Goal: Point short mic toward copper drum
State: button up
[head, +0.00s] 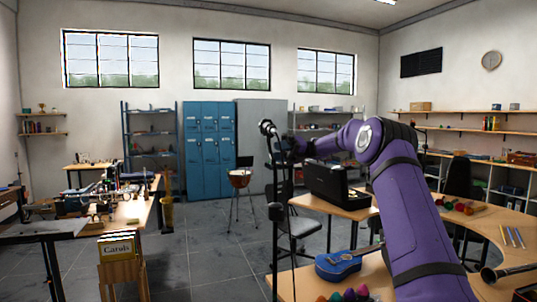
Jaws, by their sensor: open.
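The copper drum (240,179) stands on thin splayed legs on the grey floor, in front of the cabinets. A dark microphone (267,128) with a pale, rounded end sits at the top of a thin dark stand (275,250), left of my arm's end and nearer to me than the drum. Its rounded end points up and to the left. My gripper (283,150) is at the microphone's lower right, very close to it in the picture. The fingers are small and dark, so contact cannot be told. I cannot tell whether a second, taller microphone is present.
Floor (205,240) between is clear.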

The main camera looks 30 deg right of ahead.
jog(key=d, duration=0.6)
dwell(0.5)
